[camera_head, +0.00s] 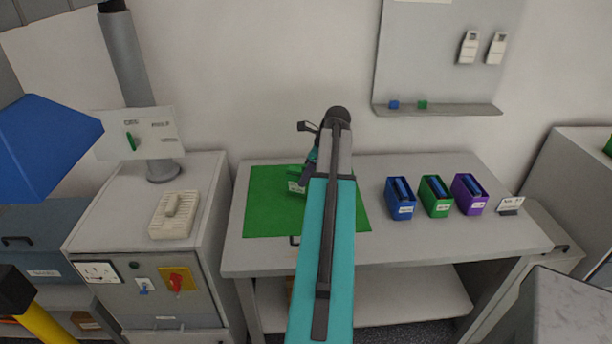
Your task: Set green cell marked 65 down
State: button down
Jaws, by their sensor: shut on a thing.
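A green cell (296,186) with a small pale label shows just left of my arm, over the green mat (262,222) on the table. The number on its label is too small to read. My gripper (306,176) is shut on this cell and is mostly hidden behind my teal arm. I cannot tell whether the cell touches the mat or hangs a little above it.
Blue (400,207), green (436,207) and purple (469,205) bins stand on the table's right, beside a small sign (510,205). A wall panel (440,50) with a shelf hangs behind. A cabinet (95,235) with a white device (172,222) stands left. The mat's left part is clear.

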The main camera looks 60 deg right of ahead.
dwell(0.3)
jog(key=c, duration=1.5)
grip_release()
jog(key=shift+c, duration=0.2)
jog(key=shift+r, duration=0.1)
jog(key=b+v, duration=0.2)
jog(key=v, duration=0.8)
jog(key=shift+d, duration=0.1)
jog(key=shift+v, duration=0.95)
jog(key=shift+s, duration=0.1)
